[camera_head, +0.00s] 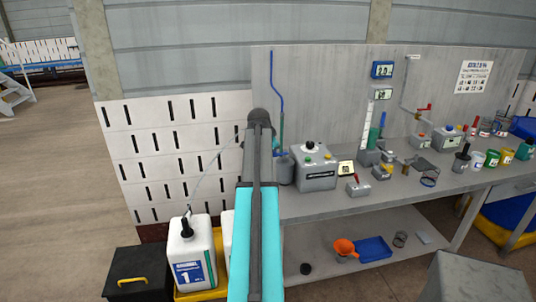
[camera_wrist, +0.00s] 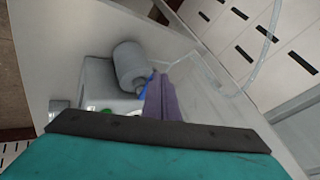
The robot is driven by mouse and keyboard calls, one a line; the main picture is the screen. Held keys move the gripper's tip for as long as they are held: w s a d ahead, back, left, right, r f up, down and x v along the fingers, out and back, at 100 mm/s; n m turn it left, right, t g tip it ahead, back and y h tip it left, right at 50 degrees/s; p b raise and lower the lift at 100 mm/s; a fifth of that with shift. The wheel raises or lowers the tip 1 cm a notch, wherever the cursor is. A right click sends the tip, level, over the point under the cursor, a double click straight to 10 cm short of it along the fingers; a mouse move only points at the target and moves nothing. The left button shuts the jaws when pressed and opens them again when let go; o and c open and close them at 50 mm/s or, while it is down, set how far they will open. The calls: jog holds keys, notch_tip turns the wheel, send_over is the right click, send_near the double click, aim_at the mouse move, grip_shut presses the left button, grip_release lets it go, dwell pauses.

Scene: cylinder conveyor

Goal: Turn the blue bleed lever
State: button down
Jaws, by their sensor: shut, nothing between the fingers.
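The blue bleed lever (camera_wrist: 148,86) shows only as a small blue strip in the wrist view, right beside the fingers of my gripper (camera_wrist: 160,92). The fingers are shut with nothing between them. I cannot tell whether they touch the lever. A grey cylinder (camera_wrist: 130,66) lies just to the left of the fingertips in that view. In the head view a small blue piece, which looks like the lever (camera_head: 279,154), sits just above the grey cylinder (camera_head: 285,171), right of my arm. My arm hides most of the gripper there.
A grey box with buttons (camera_head: 315,175) stands right of the cylinder on the bench (camera_head: 400,192). A blue tube (camera_head: 272,80) runs up the back panel. Several pots and instruments fill the bench's right side. White jugs (camera_head: 190,250) stand below left.

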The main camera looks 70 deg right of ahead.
jog(key=shift+d, duration=0.2)
dwell(0.4)
jog(key=shift+a, duration=0.2)
jog(key=w+a+r+b, duration=0.1)
jog(key=a+r+b, duration=0.1)
jog(key=a+r, duration=0.6)
jog(key=shift+w+a, duration=0.15)
jog(key=shift+a, duration=0.45)
dwell(0.7)
